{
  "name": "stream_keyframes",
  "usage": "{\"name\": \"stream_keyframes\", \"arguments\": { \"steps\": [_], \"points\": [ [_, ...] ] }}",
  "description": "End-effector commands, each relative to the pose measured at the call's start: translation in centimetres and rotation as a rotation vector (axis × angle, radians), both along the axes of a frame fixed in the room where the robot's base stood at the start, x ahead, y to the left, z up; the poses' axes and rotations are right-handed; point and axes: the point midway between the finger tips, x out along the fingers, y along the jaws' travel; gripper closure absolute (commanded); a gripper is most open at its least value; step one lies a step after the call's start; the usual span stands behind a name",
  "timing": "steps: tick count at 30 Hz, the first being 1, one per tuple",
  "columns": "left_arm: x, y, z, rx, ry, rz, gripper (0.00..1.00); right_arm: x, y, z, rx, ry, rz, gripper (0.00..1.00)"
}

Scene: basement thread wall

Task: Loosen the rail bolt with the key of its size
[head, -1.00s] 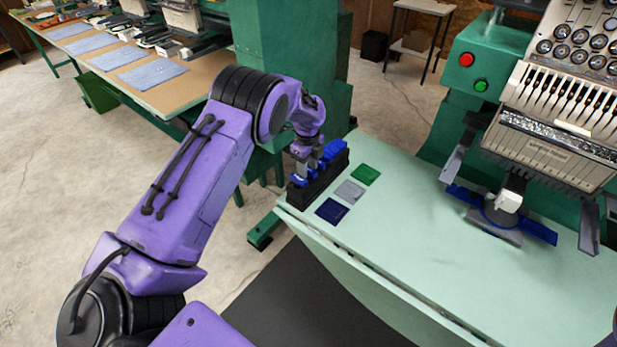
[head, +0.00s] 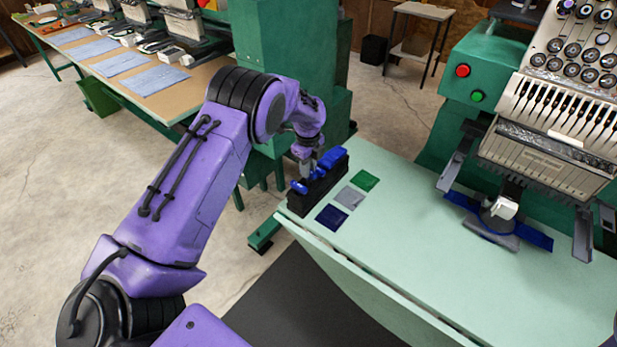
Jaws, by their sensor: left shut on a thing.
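A black rack (head: 325,188) stands at the table's left corner and holds keys with blue handles (head: 330,158). My left gripper (head: 306,172) is low over the middle of the rack, shut on one of these keys. Its fingers and the held key are small and partly merge with the rack, so I cannot tell whether the key is still seated. Another blue part (head: 299,187) shows at the rack's near end. A blue rail (head: 533,236) lies under the machine's head at the right. I cannot make out its bolt. My right gripper is not in view.
Blue, grey and green patches (head: 349,197) lie beside the rack on the pale green table (head: 420,235). The middle of the table is clear. The embroidery machine (head: 545,145) overhangs the right side. A green post (head: 290,70) stands behind my left arm.

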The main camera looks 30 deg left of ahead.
Motion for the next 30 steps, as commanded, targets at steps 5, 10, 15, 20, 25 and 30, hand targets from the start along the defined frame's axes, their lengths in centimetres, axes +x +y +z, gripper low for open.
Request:
{"name": "stream_keyframes", "arguments": {
  "steps": [5,10,15,20,25,30],
  "points": [
    [0.0,0.0,1.4,-0.001,-0.001,0.002,1.00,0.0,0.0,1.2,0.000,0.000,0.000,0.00],
    [0.0,0.0,2.4,0.000,-0.001,0.002,1.00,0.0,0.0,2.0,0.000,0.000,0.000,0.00],
    [0.0,0.0,3.4,-0.001,-0.001,0.002,1.00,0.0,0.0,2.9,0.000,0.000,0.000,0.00],
    [0.0,0.0,3.7,-0.001,0.000,0.001,1.00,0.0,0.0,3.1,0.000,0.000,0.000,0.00],
    [0.0,0.0,3.6,0.000,0.000,0.001,1.00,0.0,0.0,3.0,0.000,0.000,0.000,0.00],
    [-0.2,-1.5,3.3,-0.002,0.001,-0.125,1.00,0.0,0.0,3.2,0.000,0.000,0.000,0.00]
  ]
}}
